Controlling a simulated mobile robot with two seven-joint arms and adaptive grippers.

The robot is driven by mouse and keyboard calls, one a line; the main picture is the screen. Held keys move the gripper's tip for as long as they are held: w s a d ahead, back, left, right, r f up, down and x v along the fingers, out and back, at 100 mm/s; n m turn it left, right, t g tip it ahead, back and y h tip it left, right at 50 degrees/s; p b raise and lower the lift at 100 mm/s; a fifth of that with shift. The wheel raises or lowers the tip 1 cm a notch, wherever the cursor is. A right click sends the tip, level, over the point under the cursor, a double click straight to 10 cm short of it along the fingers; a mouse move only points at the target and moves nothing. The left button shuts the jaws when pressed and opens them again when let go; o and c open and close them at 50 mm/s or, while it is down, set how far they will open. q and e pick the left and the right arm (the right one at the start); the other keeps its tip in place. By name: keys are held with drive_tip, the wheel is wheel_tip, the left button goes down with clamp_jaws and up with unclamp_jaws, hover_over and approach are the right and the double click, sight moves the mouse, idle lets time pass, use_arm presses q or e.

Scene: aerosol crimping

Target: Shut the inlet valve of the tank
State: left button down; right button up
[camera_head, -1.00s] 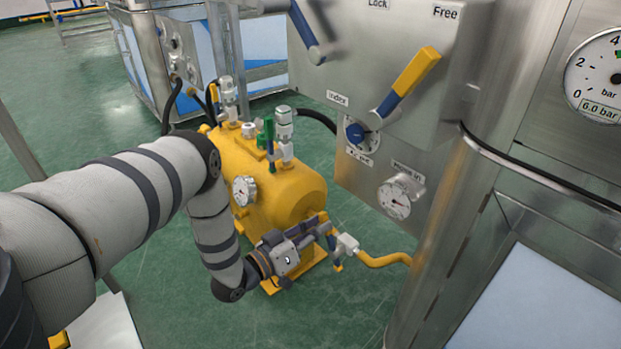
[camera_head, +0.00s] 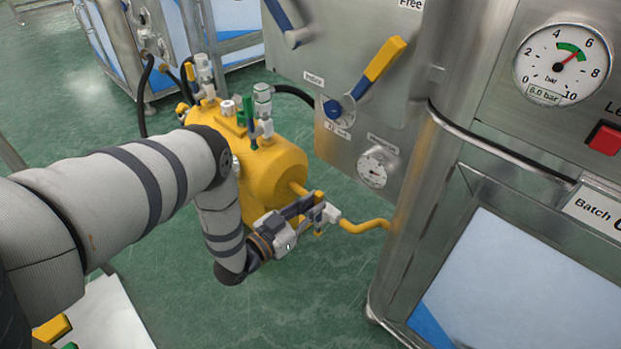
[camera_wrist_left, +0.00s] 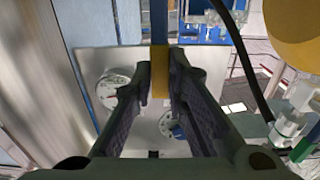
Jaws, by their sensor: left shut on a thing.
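The yellow tank (camera_head: 268,172) stands on the green floor left of the steel panel. Its inlet valve (camera_head: 330,213) is a pale metal fitting at the tank's lower right, joined to a yellow hose (camera_head: 365,226). My left gripper (camera_head: 312,208) is at this valve and partly hides it. In the left wrist view, its fingers (camera_wrist_left: 160,88) are shut on a lever with a yellow end (camera_wrist_left: 159,72) and a blue part (camera_wrist_left: 159,20). The lever's exact angle to the pipe is hard to tell in the head view. My right gripper is not in view.
The steel panel carries a yellow and blue lever (camera_head: 372,75) and a small gauge (camera_head: 376,167). A steel cabinet with a large gauge (camera_head: 562,64) and a red button (camera_head: 605,137) stands at the right. Green floor (camera_head: 300,310) is free in front of the tank.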

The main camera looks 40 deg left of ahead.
use_arm(q)
drive_tip(key=shift+d, duration=0.1)
drive_tip(key=c, duration=1.6)
unclamp_jaws()
drive_tip(key=s, duration=0.8)
drive_tip(key=s+a, duration=0.1)
drive_tip(key=s, duration=0.3)
